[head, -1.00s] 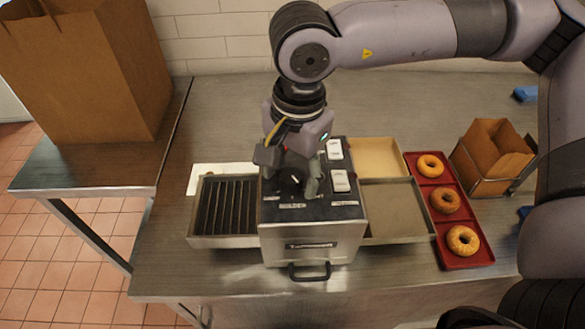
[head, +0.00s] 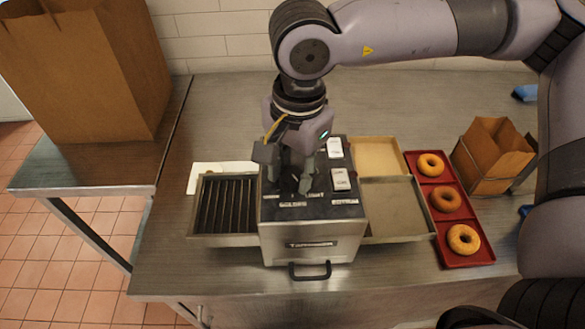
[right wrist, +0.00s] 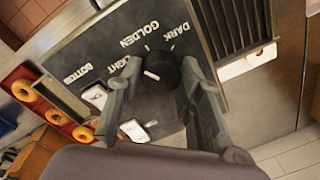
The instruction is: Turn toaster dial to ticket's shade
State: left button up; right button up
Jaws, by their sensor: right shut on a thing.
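The toaster (head: 312,246) stands on the steel table with its control panel on top. Its black dial (right wrist: 163,74) has a white mark, which lies on the left part of its face in the right wrist view. The labels LIGHT, GOLDEN and DARK run around the dial; LIGHT is partly covered by a finger. My right gripper (right wrist: 161,66) is shut on the dial from above, one finger on each side; in the head view the gripper (head: 287,183) hides most of it. A white paper (head: 204,176), perhaps the ticket, lies behind the slatted rack; its writing is not legible. My left gripper is not in view.
White switches (head: 340,180) sit on the panel beside my gripper. The slatted rack (head: 226,206) is left of the toaster, a metal tray (head: 398,210) right. A red tray (head: 455,213) holds bagels, near a paper bag (head: 490,153). A large bag (head: 90,70) stands left.

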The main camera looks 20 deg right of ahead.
aim_at(294, 178)
jog(key=shift+f+m+b, duration=0.25)
jog(key=shift+m+b, duration=1.45)
jog(key=shift+b, duration=0.95)
jog(key=shift+r+m+b, duration=0.25)
jog(key=shift+m+b, duration=0.9)
jog(key=shift+m, duration=0.05)
jog(key=o, duration=1.2)
jog(key=shift+c, duration=0.2)
notch_tip(294, 178, up, 12)
jog(key=shift+s, duration=0.4)
